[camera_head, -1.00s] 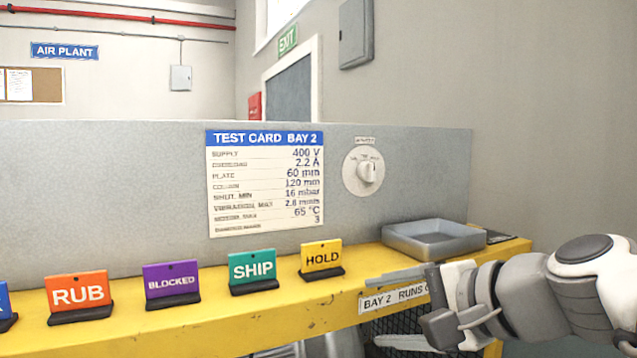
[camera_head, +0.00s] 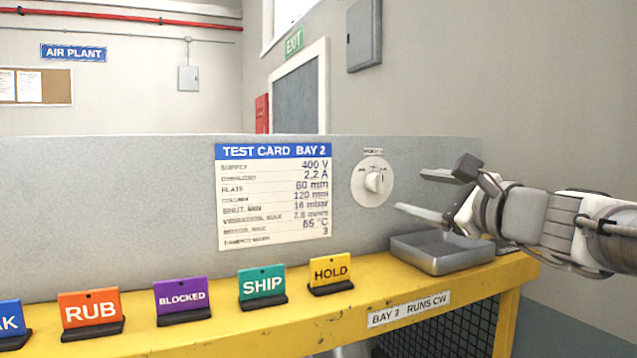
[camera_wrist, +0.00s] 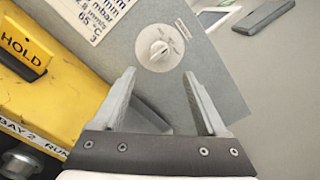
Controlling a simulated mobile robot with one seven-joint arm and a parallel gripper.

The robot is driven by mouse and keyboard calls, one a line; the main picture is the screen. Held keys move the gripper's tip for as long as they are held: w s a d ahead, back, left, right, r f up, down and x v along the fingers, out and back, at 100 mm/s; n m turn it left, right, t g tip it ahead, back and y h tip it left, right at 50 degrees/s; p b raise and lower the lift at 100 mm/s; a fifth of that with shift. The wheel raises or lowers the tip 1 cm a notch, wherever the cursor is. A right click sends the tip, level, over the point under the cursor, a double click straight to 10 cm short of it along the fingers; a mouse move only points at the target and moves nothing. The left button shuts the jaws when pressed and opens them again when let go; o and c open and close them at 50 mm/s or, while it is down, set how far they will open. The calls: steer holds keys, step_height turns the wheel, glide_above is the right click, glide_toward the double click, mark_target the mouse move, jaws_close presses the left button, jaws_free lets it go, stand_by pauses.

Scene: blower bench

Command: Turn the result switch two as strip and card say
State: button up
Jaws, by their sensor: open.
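The result switch (camera_head: 372,181) is a round pale dial with a white knob on the grey back panel, right of the test card. Its knob also shows in the wrist view (camera_wrist: 159,50), ahead of my fingers; its small markings are too blurred to read. The test card (camera_head: 274,197) is headed "TEST CARD BAY 2" and lists values such as 400 V, 2.2 A and 16 mbar. A strip (camera_head: 408,309) on the bench front reads "BAY 2 RUNS CW". My gripper (camera_head: 412,192) is open and empty, right of the switch and apart from it.
A grey metal tray (camera_head: 443,264) stands on the yellow bench (camera_head: 240,327) below my gripper. Tent signs line the bench: RUB (camera_head: 91,312), BLOCKED (camera_head: 181,298), SHIP (camera_head: 262,286) and HOLD (camera_head: 331,273). The space before the switch is clear.

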mark_target(383, 185)
steer(key=p+x, duration=0.1)
steer(key=x, duration=0.9)
steer(key=shift+s, duration=0.1)
jaws_close()
